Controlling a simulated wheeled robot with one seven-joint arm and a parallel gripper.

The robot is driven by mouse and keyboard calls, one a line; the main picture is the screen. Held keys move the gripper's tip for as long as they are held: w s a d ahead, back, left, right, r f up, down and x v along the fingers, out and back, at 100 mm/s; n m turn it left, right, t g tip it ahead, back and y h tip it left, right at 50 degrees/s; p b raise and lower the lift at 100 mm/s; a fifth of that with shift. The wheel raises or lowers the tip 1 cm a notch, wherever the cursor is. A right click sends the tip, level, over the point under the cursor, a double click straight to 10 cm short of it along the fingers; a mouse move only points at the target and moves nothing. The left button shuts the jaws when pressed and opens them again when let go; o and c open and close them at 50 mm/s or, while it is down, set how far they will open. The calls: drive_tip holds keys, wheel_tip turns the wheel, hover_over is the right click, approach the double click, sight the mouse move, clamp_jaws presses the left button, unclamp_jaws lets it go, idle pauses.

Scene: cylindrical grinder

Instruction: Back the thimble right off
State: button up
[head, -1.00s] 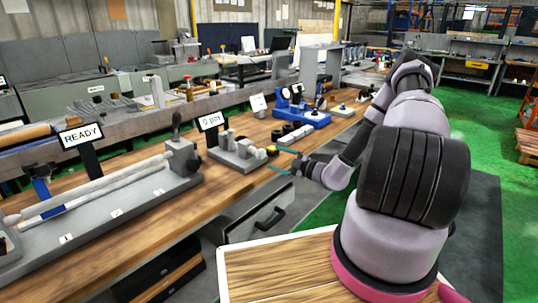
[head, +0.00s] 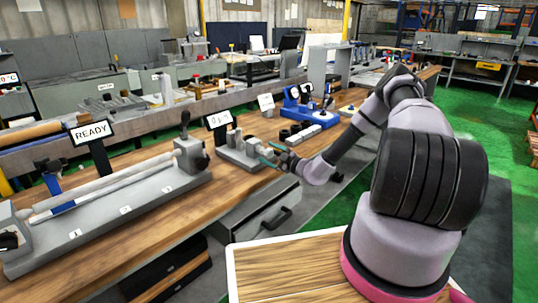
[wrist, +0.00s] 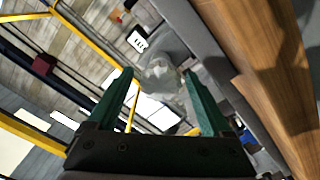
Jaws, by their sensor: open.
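A grey gauge fixture (head: 233,158) with upright grey posts stands on the wooden bench, below a small display (head: 218,120) whose number is hard to read. My gripper (head: 269,154) is at the right end of this fixture, its two teal fingers apart. The thimble is not clearly visible in the head view; the fingers cover that end. In the wrist view my gripper (wrist: 158,80) is open, with a blurred grey shape (wrist: 160,76) between the fingertips. I cannot tell whether that shape is the thimble, or whether the fingers touch anything.
A blue device (head: 306,108) and a row of dark and grey pieces (head: 300,133) stand beyond the fixture. A drawer with a black handle (head: 273,218) sits below the bench edge.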

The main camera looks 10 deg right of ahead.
clamp_jaws()
